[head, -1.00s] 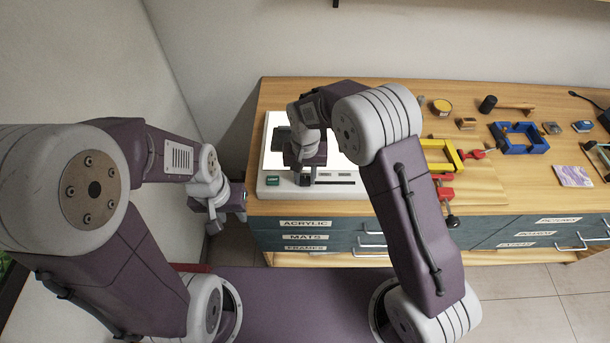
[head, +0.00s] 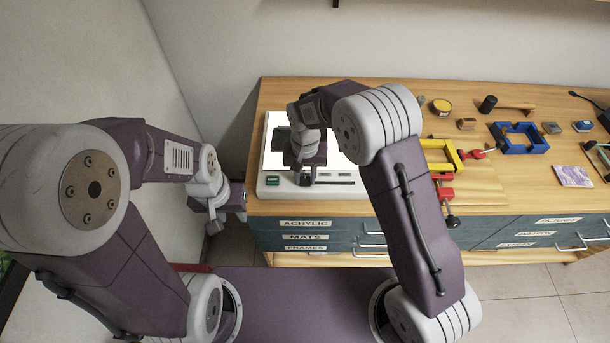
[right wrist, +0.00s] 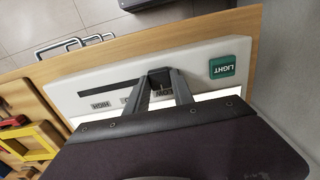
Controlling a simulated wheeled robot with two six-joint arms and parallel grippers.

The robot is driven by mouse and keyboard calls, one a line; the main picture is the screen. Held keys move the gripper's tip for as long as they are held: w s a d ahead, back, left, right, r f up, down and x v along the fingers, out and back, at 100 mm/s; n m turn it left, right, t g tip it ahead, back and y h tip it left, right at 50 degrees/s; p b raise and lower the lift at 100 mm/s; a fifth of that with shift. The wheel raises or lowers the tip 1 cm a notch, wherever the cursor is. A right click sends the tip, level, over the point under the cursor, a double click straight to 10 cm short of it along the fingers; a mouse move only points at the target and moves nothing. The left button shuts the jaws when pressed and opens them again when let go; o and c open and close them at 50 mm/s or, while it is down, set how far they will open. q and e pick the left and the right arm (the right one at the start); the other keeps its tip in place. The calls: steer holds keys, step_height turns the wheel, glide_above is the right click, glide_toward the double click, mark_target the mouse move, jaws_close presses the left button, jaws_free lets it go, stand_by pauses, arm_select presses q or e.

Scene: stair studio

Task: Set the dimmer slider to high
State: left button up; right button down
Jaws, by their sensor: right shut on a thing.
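The light box (head: 345,192) is a white panel on the bench, with a dark slider slot (head: 342,183) along its front edge. In the right wrist view the slot (right wrist: 105,87) runs between a HIGH label (right wrist: 101,104) and a LOW label (right wrist: 166,91). My right gripper (right wrist: 160,76) is shut on the dark slider knob (right wrist: 159,72), near the LOW end. In the head view my right gripper (head: 305,178) is over the slot's left end, and its wrist hides part of the panel. My left gripper (head: 236,197) is left of the bench, away from the box; its fingers are unclear.
A green LIGHT button (head: 272,181) is on the box's left front corner. A yellow clamp (head: 442,152), a red clamp (head: 445,190) and a blue frame clamp (head: 519,137) lie to the right. Labelled drawers (head: 305,236) are below the bench top.

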mark_target(347, 183)
steer(key=shift+r, duration=0.1)
steer(key=d, duration=1.2)
steer(key=shift+w+d+p, duration=0.1)
steer(key=shift+d+p, duration=0.05)
steer(key=shift+p, duration=0.25)
steer(key=c, duration=1.5)
jaws_free()
steer(key=o, duration=0.4)
steer(key=shift+d, duration=0.2)
step_height(347, 183, up, 9)
